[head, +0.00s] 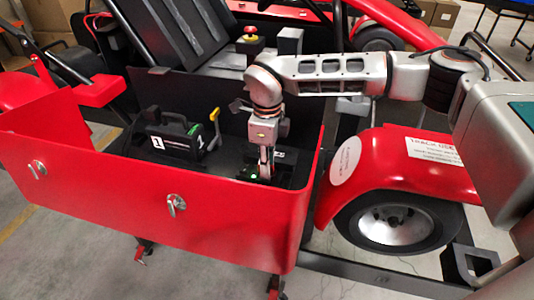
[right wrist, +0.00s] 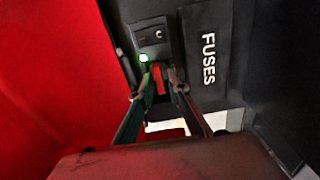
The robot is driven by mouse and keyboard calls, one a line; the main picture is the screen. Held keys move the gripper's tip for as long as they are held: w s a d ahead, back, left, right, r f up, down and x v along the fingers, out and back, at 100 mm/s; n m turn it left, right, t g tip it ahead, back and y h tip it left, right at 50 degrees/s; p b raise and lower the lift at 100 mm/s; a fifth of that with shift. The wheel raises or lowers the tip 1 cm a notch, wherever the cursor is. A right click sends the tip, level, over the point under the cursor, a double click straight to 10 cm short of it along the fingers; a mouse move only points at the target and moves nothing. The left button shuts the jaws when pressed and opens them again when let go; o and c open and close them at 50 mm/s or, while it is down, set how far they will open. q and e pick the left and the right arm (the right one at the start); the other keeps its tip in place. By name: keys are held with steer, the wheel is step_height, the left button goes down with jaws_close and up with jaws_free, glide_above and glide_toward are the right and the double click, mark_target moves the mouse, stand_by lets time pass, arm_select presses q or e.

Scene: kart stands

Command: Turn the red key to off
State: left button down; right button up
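The red key (right wrist: 159,79) stands out of a dark panel in the right wrist view, just below a lit green lamp (right wrist: 143,57). My right gripper (right wrist: 161,84) reaches to it, with one fingertip close on each side of the key. Whether the fingers touch the key is too small to tell. In the head view my right gripper (head: 265,171) points down into the red kart side box, by the green lamp (head: 250,173). The key is not clear there. My left gripper is not in view.
A rocker switch (right wrist: 152,34) sits above the lamp, and a FUSES cover (right wrist: 209,60) is to the right. The red wall (right wrist: 50,70) is close on the left. A black case (head: 173,139) and a yellow-handled lever (head: 214,117) stand left of my right gripper.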

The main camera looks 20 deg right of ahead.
steer(key=shift+f, duration=0.5)
jaws_close()
steer(key=shift+r+n+p, duration=0.15)
steer(key=shift+n+p, duration=0.55)
steer(key=shift+n, duration=0.3)
steer(key=shift+w+n+p, duration=0.1)
steer(key=shift+n+p, duration=0.85)
steer(key=shift+n, duration=1.05)
